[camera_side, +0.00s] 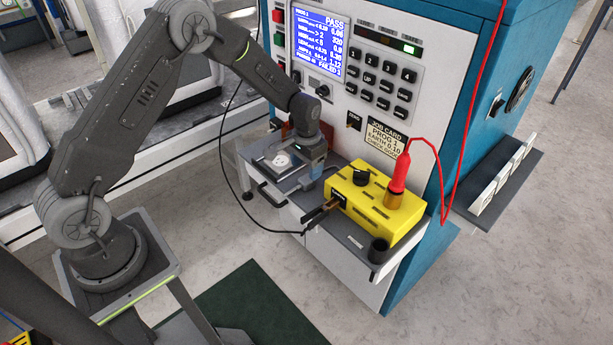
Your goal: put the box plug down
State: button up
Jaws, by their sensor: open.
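My gripper (308,182) is at the end of my arm, low over the grey shelf, between a white round socket (283,159) on a grey plate and the yellow box (385,222). Its fingertips are small and partly hidden; I see nothing clearly held between them. A dark clip-like piece (316,214) lies beside the left end of the yellow box, where a black cable reaches it. I cannot tell for certain which piece is the box plug.
A red probe (399,175) stands upright in the yellow box, with a red lead rising from it. A black cup (378,250) is at the shelf's front right. The tester panel (345,62) rises behind, its screen reading PASS. The black cable (246,190) loops left of the shelf.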

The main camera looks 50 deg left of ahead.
notch_tip(320, 180, up, 8)
jog(key=r, duration=0.1)
notch_tip(320, 180, up, 8)
jog(key=t, duration=0.1)
send_over(306, 179)
jog(key=s+d, duration=0.2)
jog(key=s, duration=0.2)
jog(key=s+d+r+t, duration=0.2)
jog(key=s+r, duration=0.3)
jog(key=s, duration=0.6)
jog(key=s+d+r+t, duration=0.1)
jog(key=s+r, duration=0.5)
jog(key=s, duration=0.6)
jog(key=shift+s+d+r+t, duration=0.2)
jog(key=shift+d+t, duration=0.2)
jog(key=shift+t, duration=0.4)
